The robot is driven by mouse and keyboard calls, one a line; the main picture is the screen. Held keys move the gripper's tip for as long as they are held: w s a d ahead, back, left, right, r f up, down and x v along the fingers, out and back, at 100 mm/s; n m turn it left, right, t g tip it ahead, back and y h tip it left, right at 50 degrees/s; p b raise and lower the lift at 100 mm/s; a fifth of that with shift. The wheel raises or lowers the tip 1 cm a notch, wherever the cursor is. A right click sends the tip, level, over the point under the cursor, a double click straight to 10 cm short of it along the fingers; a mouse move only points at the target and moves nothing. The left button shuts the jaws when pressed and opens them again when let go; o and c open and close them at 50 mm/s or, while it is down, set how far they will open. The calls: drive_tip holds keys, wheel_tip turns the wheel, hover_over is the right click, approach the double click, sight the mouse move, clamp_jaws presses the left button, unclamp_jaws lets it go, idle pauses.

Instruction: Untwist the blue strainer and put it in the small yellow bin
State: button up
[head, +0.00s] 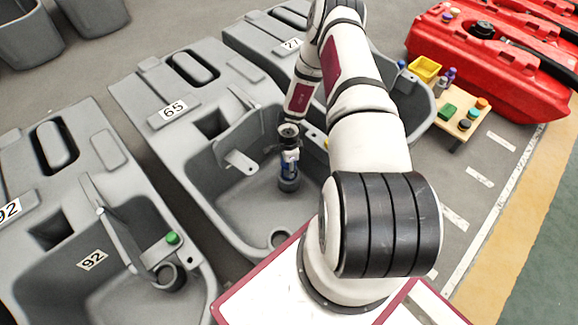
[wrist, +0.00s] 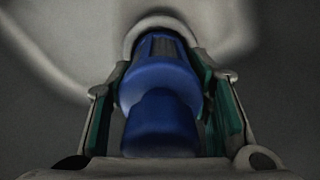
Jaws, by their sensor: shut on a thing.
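The blue strainer (wrist: 160,90) fills the middle of the wrist view, between the two green-padded fingers of my gripper (wrist: 163,95). My gripper is shut on it. The strainer's far end meets a pale round collar (wrist: 160,22); I cannot tell whether it is still seated there. In the head view my gripper (head: 289,168) points down into the basin of the grey tank marked 65 (head: 230,185), and little of the strainer shows. The small yellow bin (head: 425,68) stands on a low wooden table at the right, away from my gripper.
Grey tanks marked 92 and 27 flank tank 65. My arm crosses between the basin and the table. Floor is clear at the right.

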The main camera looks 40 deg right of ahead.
drive_tip(key=shift+r+p, duration=1.8)
drive_tip(key=shift+r, duration=1)
drive_tip(key=shift+r, duration=0.1)
drive_tip(key=shift+r+p, duration=1.95)
drive_tip(key=shift+r, duration=0.95)
drive_tip(key=shift+r+p, duration=1.9)
drive_tip(key=shift+r, duration=1.1)
wheel_tip(320, 180, up, 6)
drive_tip(key=p, duration=0.3)
drive_tip(key=shift+p, duration=0.35)
